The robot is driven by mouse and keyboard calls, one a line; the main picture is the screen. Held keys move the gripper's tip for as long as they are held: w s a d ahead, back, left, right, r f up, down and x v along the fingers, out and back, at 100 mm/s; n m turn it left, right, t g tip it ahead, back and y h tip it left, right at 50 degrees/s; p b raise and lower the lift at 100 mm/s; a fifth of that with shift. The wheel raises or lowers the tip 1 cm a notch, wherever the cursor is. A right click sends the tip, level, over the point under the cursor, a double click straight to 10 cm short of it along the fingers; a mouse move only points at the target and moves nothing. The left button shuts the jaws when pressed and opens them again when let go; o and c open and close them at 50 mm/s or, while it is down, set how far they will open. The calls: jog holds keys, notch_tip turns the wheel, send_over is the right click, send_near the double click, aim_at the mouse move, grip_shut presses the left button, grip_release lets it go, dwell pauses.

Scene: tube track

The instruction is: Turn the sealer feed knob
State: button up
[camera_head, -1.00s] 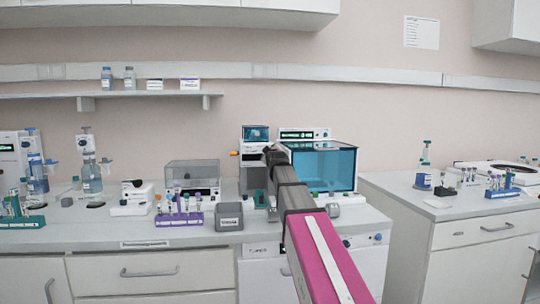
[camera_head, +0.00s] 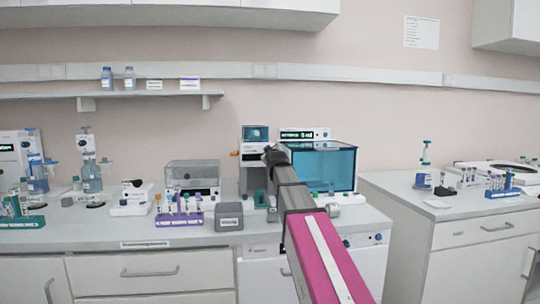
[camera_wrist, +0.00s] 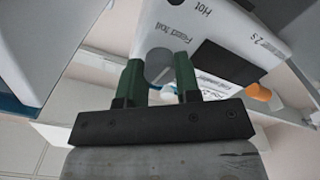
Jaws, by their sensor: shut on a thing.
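The sealer (camera_head: 254,133) is a white and grey machine on the left bench, behind my arm in the head view. In the wrist view its white front (camera_wrist: 222,28) carries printed labels, one reading "Hot". The feed knob (camera_wrist: 159,63) is grey and round, next to a label on that front. My gripper (camera_wrist: 159,82) has its two green fingers on either side of the knob and is shut on it. In the head view my gripper (camera_head: 272,152) covers the knob, so it cannot be seen there.
A teal-windowed cabinet (camera_head: 335,168) stands close on the right of my gripper. A grey bin (camera_head: 229,217) and a purple tube rack (camera_head: 180,219) stand left, near the bench front. An orange part (camera_wrist: 260,92) juts out beside the sealer front.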

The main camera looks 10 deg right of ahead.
jog(key=shift+m, duration=7.9)
jog(key=o, duration=0.9)
jog(key=s, duration=1.1)
